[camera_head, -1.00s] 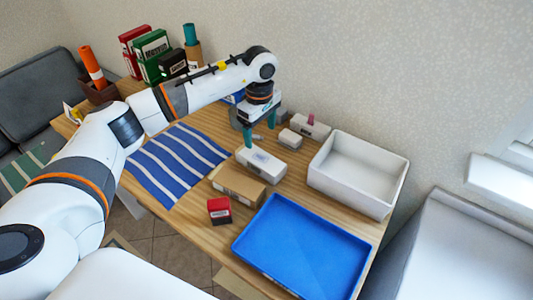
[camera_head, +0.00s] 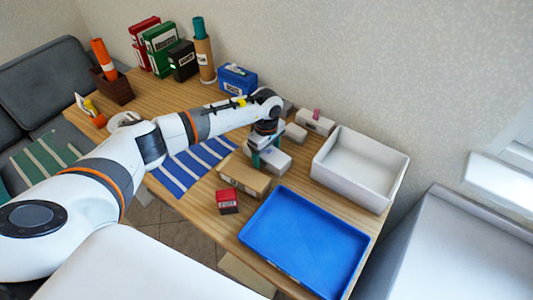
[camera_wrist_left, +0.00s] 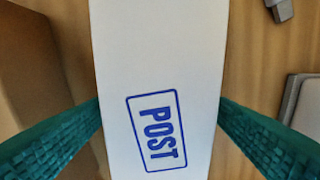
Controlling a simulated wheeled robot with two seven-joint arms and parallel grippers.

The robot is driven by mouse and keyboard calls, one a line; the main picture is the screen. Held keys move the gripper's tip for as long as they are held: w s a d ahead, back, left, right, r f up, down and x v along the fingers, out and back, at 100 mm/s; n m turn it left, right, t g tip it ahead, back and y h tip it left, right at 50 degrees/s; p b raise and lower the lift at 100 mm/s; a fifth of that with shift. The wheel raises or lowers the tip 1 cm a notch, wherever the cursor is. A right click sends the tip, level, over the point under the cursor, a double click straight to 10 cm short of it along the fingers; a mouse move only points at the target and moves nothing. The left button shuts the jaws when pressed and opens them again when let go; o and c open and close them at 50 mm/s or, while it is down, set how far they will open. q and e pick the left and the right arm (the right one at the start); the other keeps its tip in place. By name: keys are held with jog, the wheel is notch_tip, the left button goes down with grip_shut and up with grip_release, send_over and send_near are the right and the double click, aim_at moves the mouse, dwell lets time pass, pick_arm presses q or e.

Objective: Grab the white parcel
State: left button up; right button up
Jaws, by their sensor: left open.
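The white parcel (camera_head: 280,161) lies on the wooden table, partly hidden by my left gripper in the head view. In the left wrist view the white parcel (camera_wrist_left: 158,50) fills the middle, with a blue POST stamp on its top. My left gripper (camera_head: 265,151) is open over it. Its teal fingers stand on either side of the parcel in the wrist view, close to its long sides; I cannot tell whether they touch it. My right gripper is not in view.
A brown box (camera_head: 243,178) lies close beside the parcel, with a small red box (camera_head: 228,201) in front. A blue tray (camera_head: 302,243) and a white bin (camera_head: 318,162) are to the right. Small grey-white boxes (camera_head: 295,132) sit behind. A striped cloth (camera_head: 190,168) lies left.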

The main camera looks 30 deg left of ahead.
pick_arm(q)
jog(key=c, duration=1.1)
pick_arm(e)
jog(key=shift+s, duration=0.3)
pick_arm(q)
jog(key=shift+r, duration=0.1)
jog(key=shift+c, duration=0.2)
